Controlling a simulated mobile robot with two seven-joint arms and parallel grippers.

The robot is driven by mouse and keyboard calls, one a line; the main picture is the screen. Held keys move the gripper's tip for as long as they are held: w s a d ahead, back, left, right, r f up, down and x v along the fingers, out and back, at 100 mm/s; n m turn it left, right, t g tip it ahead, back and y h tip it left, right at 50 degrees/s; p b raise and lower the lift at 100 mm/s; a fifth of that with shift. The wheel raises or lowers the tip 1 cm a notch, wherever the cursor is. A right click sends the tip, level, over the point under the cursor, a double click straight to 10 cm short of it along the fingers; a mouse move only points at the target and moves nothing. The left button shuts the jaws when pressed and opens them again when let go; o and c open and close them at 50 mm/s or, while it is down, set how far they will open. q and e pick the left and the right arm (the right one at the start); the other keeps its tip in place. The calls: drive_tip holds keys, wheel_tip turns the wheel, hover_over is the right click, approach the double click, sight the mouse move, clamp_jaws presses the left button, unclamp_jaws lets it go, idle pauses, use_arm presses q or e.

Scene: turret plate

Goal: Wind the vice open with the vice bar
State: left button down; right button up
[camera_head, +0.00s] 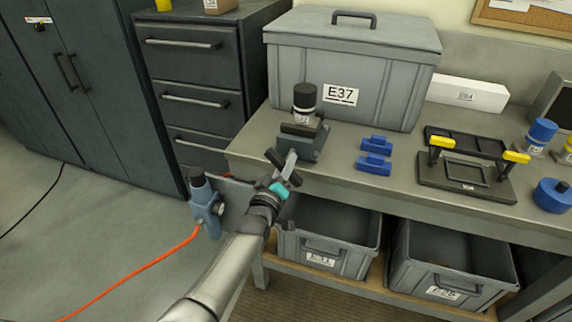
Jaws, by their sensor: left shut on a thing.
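The vice (310,145) is a small blue-grey block with dark jaws near the left front corner of the bench. A dark cylinder (304,98) with a white label stands upright at its jaws. My left gripper (284,167) is at the vice's front, by the bench edge. Its dark fingers are shut on the vice bar (291,158), a short grey piece, mostly hidden by the fingers. The bar's join to the vice screw is too small to make out. My right gripper is not in view.
A lidded grey box (300,75) marked E37 stands behind the vice. Blue blocks (374,165) and a black frame with yellow clamps (465,190) lie to the right. A blue tool (205,205) with an orange hose is left of my arm. Open bins (327,245) sit below.

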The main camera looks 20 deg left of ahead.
use_arm(q)
drive_tip(key=n, duration=0.4)
drive_tip(key=shift+w+r+n+b, duration=0.15)
drive_tip(key=shift+r+n+b, duration=0.1)
drive_tip(key=shift+n+b, duration=0.45)
drive_tip(key=shift+n, duration=1.1)
drive_tip(key=shift+r, duration=0.1)
drive_tip(key=c, duration=1.1)
unclamp_jaws()
drive_tip(key=shift+d, duration=0.1)
drive_tip(key=o, duration=0.4)
drive_tip(key=shift+f, duration=0.25)
drive_tip(key=shift+f, duration=0.1)
